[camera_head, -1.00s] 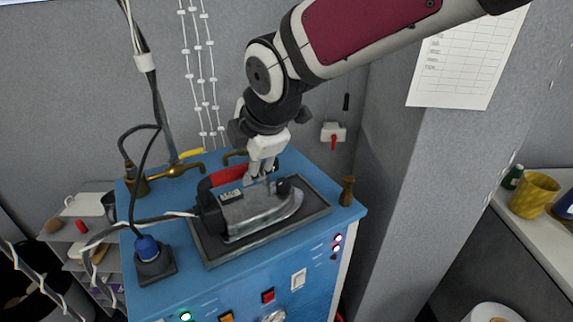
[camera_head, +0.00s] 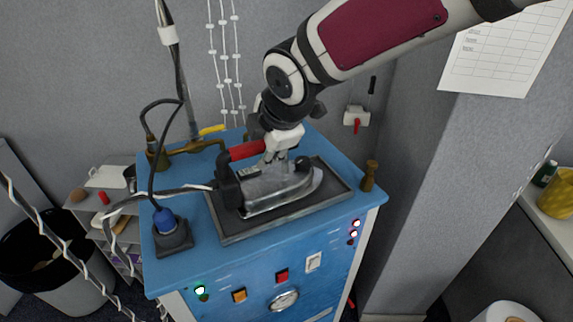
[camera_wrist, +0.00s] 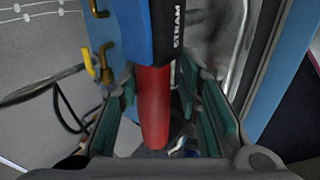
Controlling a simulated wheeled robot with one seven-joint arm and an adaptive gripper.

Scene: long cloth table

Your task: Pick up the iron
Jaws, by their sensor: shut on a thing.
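The iron (camera_head: 278,190) has a grey metal body, a black rear and a red handle. It sits over the dark tray (camera_head: 232,233) on the blue steam station, its tip pointing right. I cannot tell whether its sole touches the tray. My gripper (camera_head: 274,158) reaches down from above and is shut on the iron at its handle. In the wrist view the red handle (camera_wrist: 152,108) runs between the teal finger pads of my gripper (camera_wrist: 158,88). The fingers hide part of the handle in the head view.
A cable runs left from the iron. A blue plug (camera_head: 164,220) stands at the station's (camera_head: 225,262) left, with a pole and brass pipes behind. A brass knob (camera_head: 369,176) stands at the right edge. A grey pillar (camera_head: 425,190) is to the right, a black bin (camera_head: 50,260) far left.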

